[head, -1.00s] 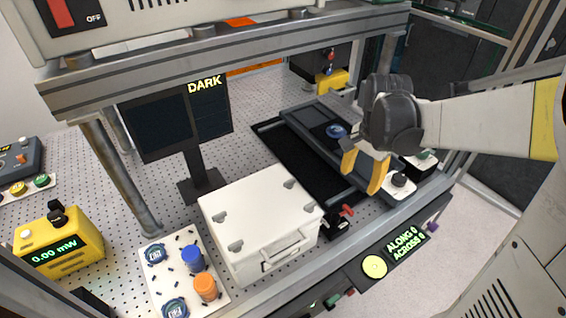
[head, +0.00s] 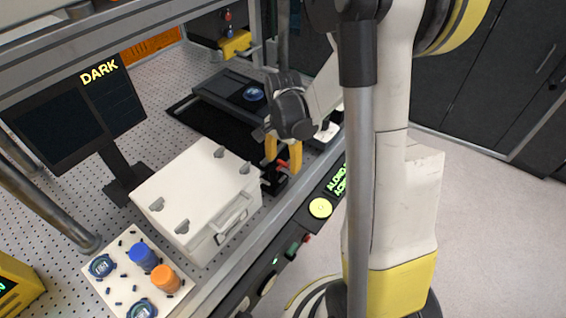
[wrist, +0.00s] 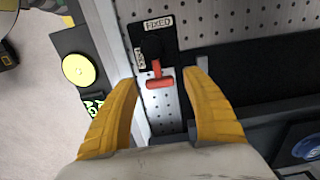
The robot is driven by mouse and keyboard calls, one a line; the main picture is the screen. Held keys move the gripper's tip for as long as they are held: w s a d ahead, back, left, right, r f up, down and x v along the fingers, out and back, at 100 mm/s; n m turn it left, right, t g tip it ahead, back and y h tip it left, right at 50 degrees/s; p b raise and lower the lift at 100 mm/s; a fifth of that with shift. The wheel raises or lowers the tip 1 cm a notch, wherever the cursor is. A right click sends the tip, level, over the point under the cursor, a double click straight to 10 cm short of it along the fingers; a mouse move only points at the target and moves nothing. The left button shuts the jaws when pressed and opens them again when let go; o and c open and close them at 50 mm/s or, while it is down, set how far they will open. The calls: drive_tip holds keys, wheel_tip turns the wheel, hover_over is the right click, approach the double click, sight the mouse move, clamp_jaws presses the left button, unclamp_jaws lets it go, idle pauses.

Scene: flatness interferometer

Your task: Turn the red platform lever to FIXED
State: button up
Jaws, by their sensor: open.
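The red platform lever (wrist: 158,80) has a T-shaped handle and sits on a black plate (wrist: 168,32) in the wrist view. A FIXED label (wrist: 158,23) is at the plate's top, and a sideways label (wrist: 139,57), hard to read, is at its left. The handle points down in that view, away from FIXED. My gripper (wrist: 162,88) is open, its yellow fingers on either side of the handle with visible gaps. In the head view my gripper (head: 283,158) hangs at the lever (head: 281,165), which is partly hidden.
A white case (head: 190,190) stands just left of the lever in the head view. A dark platform (head: 232,92) lies behind. A yellow round button (head: 320,208) and a green display are on the front rail. A metal post (wrist: 202,65) stands near the right finger.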

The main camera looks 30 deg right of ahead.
drive_tip(key=shift+c, duration=0.5)
drive_tip(key=c, duration=1.1)
drive_tip(key=shift+o, duration=0.2)
